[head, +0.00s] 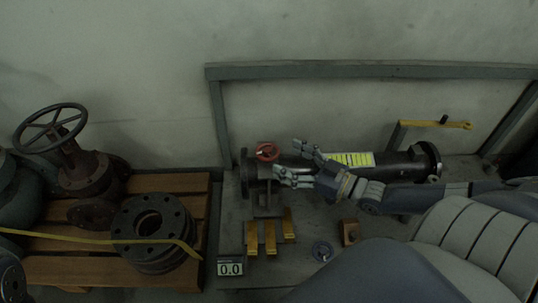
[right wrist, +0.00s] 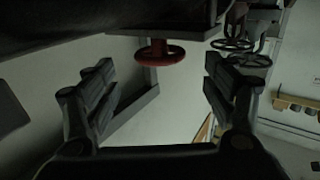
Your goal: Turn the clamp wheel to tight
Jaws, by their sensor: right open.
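The red clamp wheel (head: 268,152) sits on top of the left end of a dark horizontal pipe (head: 391,163) in the head view. In the right wrist view the red wheel (right wrist: 159,54) shows ahead of the fingers, upper middle. My right gripper (head: 293,161) is just right of the wheel, in front of the pipe, fingers spread and pointing left. In the right wrist view its two fingers (right wrist: 155,90) are wide apart with nothing between them. The gripper is apart from the wheel. My left gripper is not in view.
A large valve with a dark handwheel (head: 50,128) and stacked flanges (head: 153,225) stand on a wooden pallet (head: 60,271) at left. A grey frame (head: 370,70) stands behind.

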